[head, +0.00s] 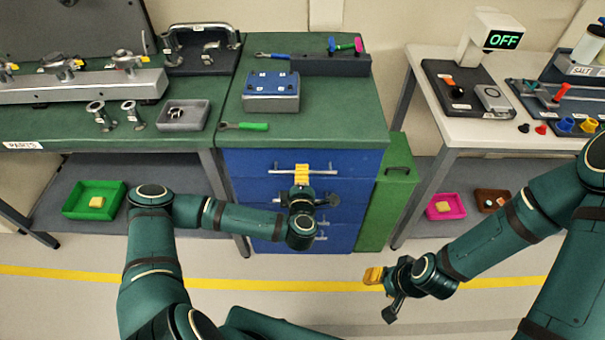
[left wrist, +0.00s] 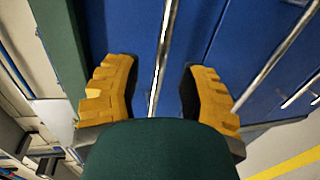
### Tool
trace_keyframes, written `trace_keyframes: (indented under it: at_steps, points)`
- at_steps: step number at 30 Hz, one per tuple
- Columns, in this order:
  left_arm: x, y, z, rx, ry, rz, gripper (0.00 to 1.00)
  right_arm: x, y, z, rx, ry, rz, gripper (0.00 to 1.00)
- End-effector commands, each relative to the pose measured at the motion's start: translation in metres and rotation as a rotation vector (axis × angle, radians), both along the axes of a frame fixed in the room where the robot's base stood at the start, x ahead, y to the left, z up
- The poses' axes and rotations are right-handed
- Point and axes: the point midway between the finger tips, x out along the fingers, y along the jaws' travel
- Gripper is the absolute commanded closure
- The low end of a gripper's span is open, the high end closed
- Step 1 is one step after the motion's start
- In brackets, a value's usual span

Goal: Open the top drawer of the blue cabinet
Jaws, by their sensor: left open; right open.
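The blue cabinet (head: 236,187) stands under the green bench top, with several drawers, each with a silver bar handle. Its top drawer (head: 350,158) looks shut, flush with the front. My left gripper (head: 302,173) is at the middle of the top handle (head: 325,172), partly covering it. In the left wrist view, its two yellow fingers (left wrist: 160,90) are open, one on each side of the top handle bar (left wrist: 165,50), with a gap on both sides. My right gripper (head: 373,276) is open and empty, low over the floor to the right.
A second handle bar (left wrist: 280,50) runs alongside in the left wrist view. A green box (head: 400,180) stands right of the cabinet. A grey-blue case (head: 271,103) and a green-handled tool (head: 245,126) lie on top. The floor in front (head: 300,275) is clear.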

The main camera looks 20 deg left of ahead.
Motion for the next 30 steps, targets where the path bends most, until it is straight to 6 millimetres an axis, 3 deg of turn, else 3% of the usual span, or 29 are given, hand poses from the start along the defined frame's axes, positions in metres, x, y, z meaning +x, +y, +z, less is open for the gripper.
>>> trace_keyframes:
  at_steps: [6, 17, 18, 21, 30]
  points:
    - [0.021, 0.006, -0.005, 0.000, -0.001, 0.001, 0.59, 0.001, 0.000, -0.005, 0.000, -0.003, -0.001, 0.53]
    - [0.026, 0.007, -0.005, 0.000, 0.000, -0.001, 0.59, 0.001, 0.000, -0.005, 0.000, -0.003, -0.001, 0.53]
    - [0.026, 0.007, -0.005, 0.000, 0.000, -0.001, 0.63, 0.001, 0.000, -0.005, 0.000, -0.003, -0.001, 0.53]
    - [0.026, 0.007, -0.005, 0.000, 0.000, -0.001, 0.98, 0.001, 0.000, -0.005, 0.000, -0.003, -0.001, 0.53]
    - [0.026, 0.007, -0.005, 0.000, -0.001, -0.001, 1.00, 0.001, 0.000, -0.005, 0.000, -0.003, -0.001, 0.53]
